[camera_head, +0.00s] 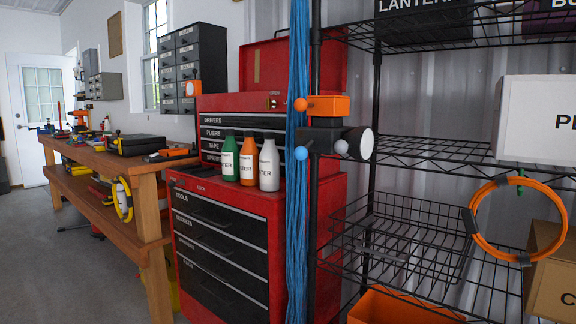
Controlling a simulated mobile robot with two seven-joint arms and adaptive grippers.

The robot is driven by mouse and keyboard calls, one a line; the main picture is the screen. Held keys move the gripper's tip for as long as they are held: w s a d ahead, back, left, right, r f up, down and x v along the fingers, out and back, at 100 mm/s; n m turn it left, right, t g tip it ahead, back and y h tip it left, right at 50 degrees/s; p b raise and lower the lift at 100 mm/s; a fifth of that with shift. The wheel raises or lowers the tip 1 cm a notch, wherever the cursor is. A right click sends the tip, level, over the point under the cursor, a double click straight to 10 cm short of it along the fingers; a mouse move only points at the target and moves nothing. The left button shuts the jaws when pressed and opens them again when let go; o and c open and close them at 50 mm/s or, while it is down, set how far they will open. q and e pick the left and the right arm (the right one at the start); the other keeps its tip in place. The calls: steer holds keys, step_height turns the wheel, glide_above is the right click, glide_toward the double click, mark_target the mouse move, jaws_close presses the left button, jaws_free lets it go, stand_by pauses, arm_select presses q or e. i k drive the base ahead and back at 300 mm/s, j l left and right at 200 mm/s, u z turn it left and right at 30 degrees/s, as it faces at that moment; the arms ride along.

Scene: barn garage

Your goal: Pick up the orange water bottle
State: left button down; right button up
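The orange water bottle (247,162) stands upright on the top of the red tool chest (320,212). The small gaps between the bottles are hard to judge. Neither of my grippers shows in the head view.
Blue cords (298,130) and a black shelf post (315,215) rise just right of the bottles. An orange block and a dark lamp-like thing (359,143) sit at the post. Wire shelving (440,250) fills the right. A wooden workbench (150,165) stands left.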

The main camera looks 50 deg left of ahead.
mark_target(250, 154)
steer(key=u, duration=1.9)
